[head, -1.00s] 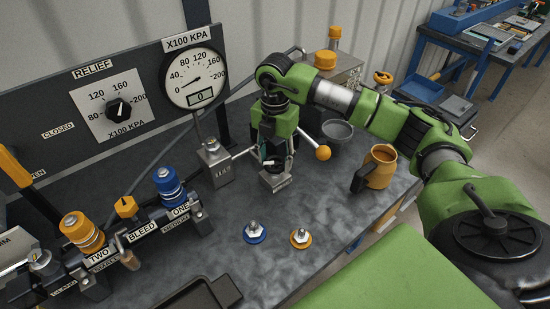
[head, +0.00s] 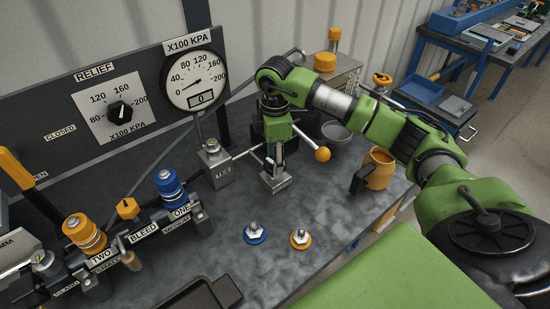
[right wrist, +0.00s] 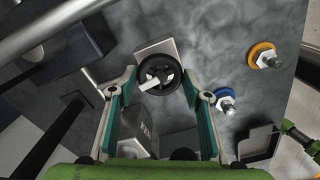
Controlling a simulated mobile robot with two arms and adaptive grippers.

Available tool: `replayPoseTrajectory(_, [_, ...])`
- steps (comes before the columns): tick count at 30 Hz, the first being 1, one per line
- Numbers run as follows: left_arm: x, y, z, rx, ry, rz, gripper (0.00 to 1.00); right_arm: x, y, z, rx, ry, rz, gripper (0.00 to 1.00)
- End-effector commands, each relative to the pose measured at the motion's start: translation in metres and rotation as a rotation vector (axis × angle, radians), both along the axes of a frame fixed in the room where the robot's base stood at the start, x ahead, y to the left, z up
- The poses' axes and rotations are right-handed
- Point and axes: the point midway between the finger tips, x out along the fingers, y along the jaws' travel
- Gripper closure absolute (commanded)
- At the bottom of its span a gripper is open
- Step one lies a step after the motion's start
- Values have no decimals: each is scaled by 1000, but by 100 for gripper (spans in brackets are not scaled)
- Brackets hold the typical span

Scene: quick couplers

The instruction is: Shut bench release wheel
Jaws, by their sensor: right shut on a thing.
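The release wheel (right wrist: 160,74) is a small black wheel with a pale bar across it in the right wrist view. It sits on a metal block (right wrist: 153,48) on the bench. My right gripper (right wrist: 161,82) points down over it, with one finger on each side, shut on its rim. In the head view my right gripper (head: 278,158) is above the same block (head: 275,183), and it hides the wheel. My left gripper is not in view.
A metal block with a lever and orange ball (head: 322,154) is close by. An orange mug (head: 378,170), a grey bowl (head: 336,132) and two fittings, blue-ringed (head: 255,235) and orange-ringed (head: 300,239), stand to the right and front. The gauge (head: 194,80) rises behind.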

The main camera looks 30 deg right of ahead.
Motion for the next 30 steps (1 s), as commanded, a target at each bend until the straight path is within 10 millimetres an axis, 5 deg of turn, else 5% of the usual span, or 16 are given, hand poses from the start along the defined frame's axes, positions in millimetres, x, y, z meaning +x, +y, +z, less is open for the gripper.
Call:
replayPoseTrajectory(26, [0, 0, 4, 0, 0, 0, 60, 2, -1, 3, -1, -7, -161, 77])
replayPoseTrajectory(27, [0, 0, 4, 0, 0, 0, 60, 2, -1, 3, -1, -7, -161, 48])
replayPoseTrajectory(30, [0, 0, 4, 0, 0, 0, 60, 2, -1, 2, 0, -5, -160, 38])
